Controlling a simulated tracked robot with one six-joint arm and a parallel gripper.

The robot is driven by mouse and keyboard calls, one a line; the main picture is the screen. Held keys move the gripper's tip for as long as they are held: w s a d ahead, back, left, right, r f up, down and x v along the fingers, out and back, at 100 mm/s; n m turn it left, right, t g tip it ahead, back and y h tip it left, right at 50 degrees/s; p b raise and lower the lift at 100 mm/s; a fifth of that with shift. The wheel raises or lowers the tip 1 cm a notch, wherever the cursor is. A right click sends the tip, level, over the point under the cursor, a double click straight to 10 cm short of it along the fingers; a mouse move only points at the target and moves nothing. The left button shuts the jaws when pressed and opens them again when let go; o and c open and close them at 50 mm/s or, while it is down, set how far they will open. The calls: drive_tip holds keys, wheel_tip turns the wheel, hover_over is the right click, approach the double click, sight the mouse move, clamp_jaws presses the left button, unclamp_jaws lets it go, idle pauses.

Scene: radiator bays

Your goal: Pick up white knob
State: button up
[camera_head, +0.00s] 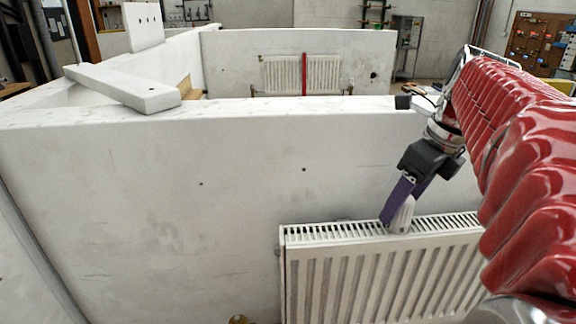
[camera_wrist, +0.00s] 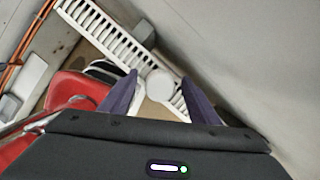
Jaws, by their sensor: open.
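The white knob (camera_wrist: 161,82) shows as a pale round shape between my two purple fingers in the wrist view. In the head view, the knob (camera_head: 403,214) is a small white upright piece at the top of the white radiator (camera_head: 375,275), partly hidden by a finger. My gripper (camera_head: 399,207) points down at the radiator's top grille, and it also shows in the wrist view (camera_wrist: 160,78). It is open, with a finger on either side of the knob. Gaps seem to show beside the knob. I cannot tell whether the knob is loose or fixed.
A white wall panel (camera_head: 150,200) stands right behind the radiator. A white board (camera_head: 120,88) lies across the panel tops at the left. Another radiator (camera_head: 325,75) with a red strip hangs on the far panel. Orange pipes (camera_wrist: 22,55) run at the wrist view's upper left.

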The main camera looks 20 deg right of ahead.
idle(0.4)
drive_tip(key=c, duration=1.2)
wheel_tip(320, 180, up, 9)
drive_tip(key=shift+r, duration=0.5)
drive_tip(key=shift+s, duration=0.15)
